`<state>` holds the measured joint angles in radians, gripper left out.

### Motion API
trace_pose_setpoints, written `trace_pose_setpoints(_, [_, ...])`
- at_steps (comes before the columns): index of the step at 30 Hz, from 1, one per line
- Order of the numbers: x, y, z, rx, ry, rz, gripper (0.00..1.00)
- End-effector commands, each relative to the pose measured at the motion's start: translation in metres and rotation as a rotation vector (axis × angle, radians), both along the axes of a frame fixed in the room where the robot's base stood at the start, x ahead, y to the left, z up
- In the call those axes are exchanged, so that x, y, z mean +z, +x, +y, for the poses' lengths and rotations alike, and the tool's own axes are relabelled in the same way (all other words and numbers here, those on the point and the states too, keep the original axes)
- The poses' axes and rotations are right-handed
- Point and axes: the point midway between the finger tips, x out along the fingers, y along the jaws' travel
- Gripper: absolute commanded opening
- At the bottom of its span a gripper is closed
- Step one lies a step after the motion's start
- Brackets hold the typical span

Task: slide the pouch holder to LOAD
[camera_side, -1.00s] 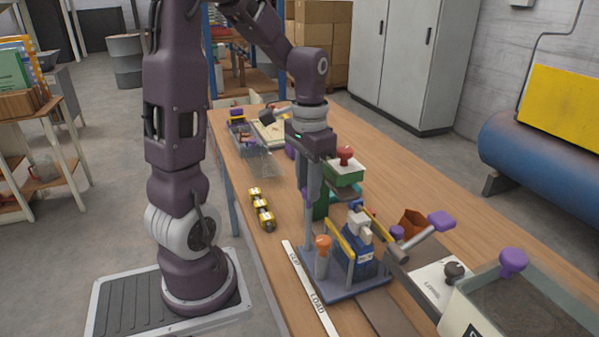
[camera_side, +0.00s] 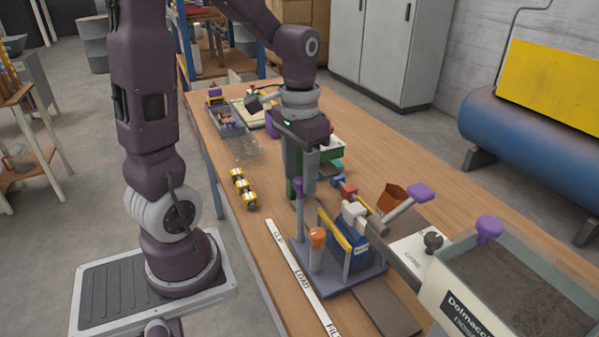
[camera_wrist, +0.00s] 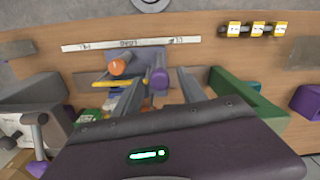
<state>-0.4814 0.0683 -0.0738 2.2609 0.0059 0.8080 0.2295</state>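The pouch holder (camera_side: 352,276) is a grey-blue plate with an orange knob (camera_side: 318,238), yellow bars and a blue pouch (camera_side: 350,246). It stands beside the white label strip (camera_side: 291,262), near the word LOAD. In the wrist view the orange knob (camera_wrist: 117,66) also lies close to LOAD. A purple-topped post (camera_side: 298,188) rises at the holder's back left. My gripper (camera_side: 312,188) points down there. In the wrist view its fingers are apart, with the purple top (camera_wrist: 158,78) between them. Whether a finger touches the post, I cannot tell. The holder's lower part is partly hidden.
A purple-handled lever (camera_side: 420,193) and a large bin (camera_side: 520,295) with a purple knob (camera_side: 489,229) stand to the right. Yellow pieces (camera_side: 243,188) lie left of my gripper. The table's right side has free room.

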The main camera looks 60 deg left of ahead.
Motion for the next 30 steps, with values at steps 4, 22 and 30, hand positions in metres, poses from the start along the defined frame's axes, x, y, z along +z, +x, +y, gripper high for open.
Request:
trace_pose_setpoints(4, [0.001,0.0,0.0,0.0,0.0,0.002,0.49])
trace_pose_setpoints(22, [0.071,-0.001,0.0,0.0,0.0,0.001,0.49])
trace_pose_setpoints(30, [0.087,-0.023,-0.036,-0.054,0.047,-0.119,0.49])
